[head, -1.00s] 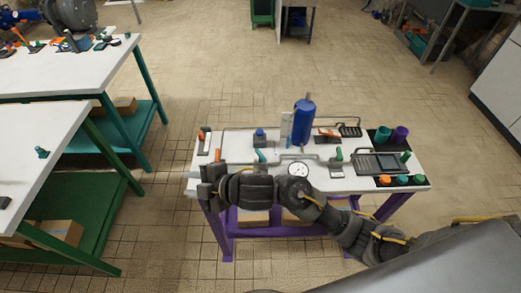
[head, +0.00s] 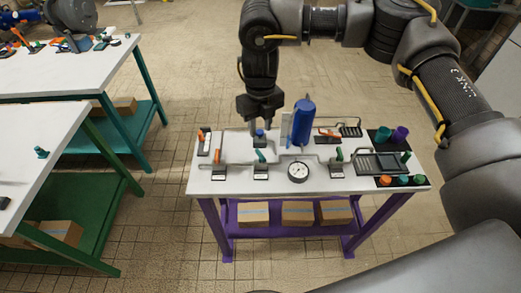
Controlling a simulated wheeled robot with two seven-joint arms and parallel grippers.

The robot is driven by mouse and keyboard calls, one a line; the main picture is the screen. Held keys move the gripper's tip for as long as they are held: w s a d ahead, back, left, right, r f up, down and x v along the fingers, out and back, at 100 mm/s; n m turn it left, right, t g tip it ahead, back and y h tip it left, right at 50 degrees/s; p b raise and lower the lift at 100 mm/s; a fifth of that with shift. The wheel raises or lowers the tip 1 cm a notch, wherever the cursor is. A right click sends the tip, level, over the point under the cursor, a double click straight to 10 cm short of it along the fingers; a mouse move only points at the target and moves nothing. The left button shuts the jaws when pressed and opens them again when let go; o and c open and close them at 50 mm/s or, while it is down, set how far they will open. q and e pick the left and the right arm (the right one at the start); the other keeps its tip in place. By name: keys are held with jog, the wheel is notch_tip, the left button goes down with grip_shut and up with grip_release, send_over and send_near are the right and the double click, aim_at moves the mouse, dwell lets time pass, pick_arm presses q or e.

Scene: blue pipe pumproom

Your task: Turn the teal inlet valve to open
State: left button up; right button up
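A valve with a teal handle (head: 261,156) stands on a dark base near the middle of the white-topped table (head: 230,186). Its handle is tilted. My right gripper (head: 267,127) points down over the back of the table, behind the teal handle and close to a blue-topped fitting (head: 260,134). Its fingers look apart, with nothing seen held between them. I cannot tell whether it touches the blue-topped fitting. The teal handle is in clear view and apart from the gripper. My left gripper is not in view.
A blue cylinder (head: 304,122) stands just right of the gripper. A gauge (head: 298,171), a green-handled valve (head: 339,154) and orange-handled valves (head: 219,156) share the table. A black tray (head: 372,163) lies at the right.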

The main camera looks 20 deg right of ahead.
aim_at(260, 154)
notch_tip(260, 154, down, 11)
jog(key=shift+r+p, duration=0.15)
jog(key=shift+p, duration=0.65)
jog(key=shift+c, duration=0.4)
grip_shut()
